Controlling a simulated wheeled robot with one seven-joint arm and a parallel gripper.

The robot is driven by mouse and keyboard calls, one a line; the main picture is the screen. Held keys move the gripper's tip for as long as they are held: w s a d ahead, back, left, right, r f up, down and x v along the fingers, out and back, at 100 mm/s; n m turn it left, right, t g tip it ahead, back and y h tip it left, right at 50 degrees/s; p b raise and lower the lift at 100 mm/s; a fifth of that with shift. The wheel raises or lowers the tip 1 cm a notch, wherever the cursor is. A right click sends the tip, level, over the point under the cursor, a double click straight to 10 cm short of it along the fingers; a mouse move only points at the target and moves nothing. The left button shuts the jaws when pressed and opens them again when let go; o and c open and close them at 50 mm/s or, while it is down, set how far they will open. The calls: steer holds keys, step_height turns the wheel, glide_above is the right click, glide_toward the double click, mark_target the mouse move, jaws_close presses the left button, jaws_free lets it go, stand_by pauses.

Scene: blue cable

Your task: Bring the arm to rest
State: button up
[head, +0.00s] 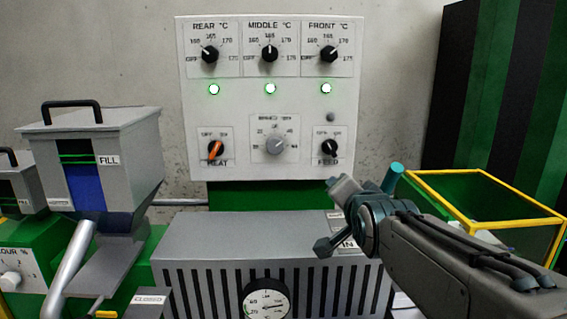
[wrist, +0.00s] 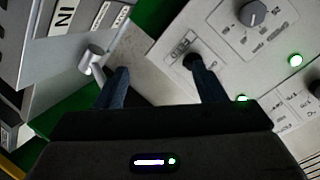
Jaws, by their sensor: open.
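My gripper (head: 334,216) is in the head view, right of centre, in front of the machine. It is at the end of my arm, which comes in from the lower right. In the wrist view my gripper (wrist: 158,76) has its two dark blue fingers spread apart, with nothing between them. The right finger overlaps the area by the black FEED knob (head: 328,148) in the wrist view. I cannot tell from this whether they touch; in the head view the gripper is below the knob.
A white control panel (head: 232,110) with dials and three lit green lamps stands behind. A slotted grey housing (head: 230,245) with a gauge (head: 267,303) is below. A grey FILL hopper (head: 120,165) is left. A yellow-edged green bin (head: 487,180) is right, close to my arm.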

steer(key=s+f+n+g+p, duration=0.3)
steer(key=s+g+p, duration=0.3)
steer(key=s, duration=0.4)
steer(key=s+f+n+g+p, duration=0.4)
steer(key=s+n+g+p, duration=0.1)
steer(key=s, duration=0.5)
steer(key=shift+s+f+n+g+p, duration=0.15)
steer(key=shift+s+n+g+p, duration=0.2)
steer(key=shift+n+g, duration=0.2)
steer(key=shift+w+d, duration=0.1)
steer(key=shift+d, duration=0.05)
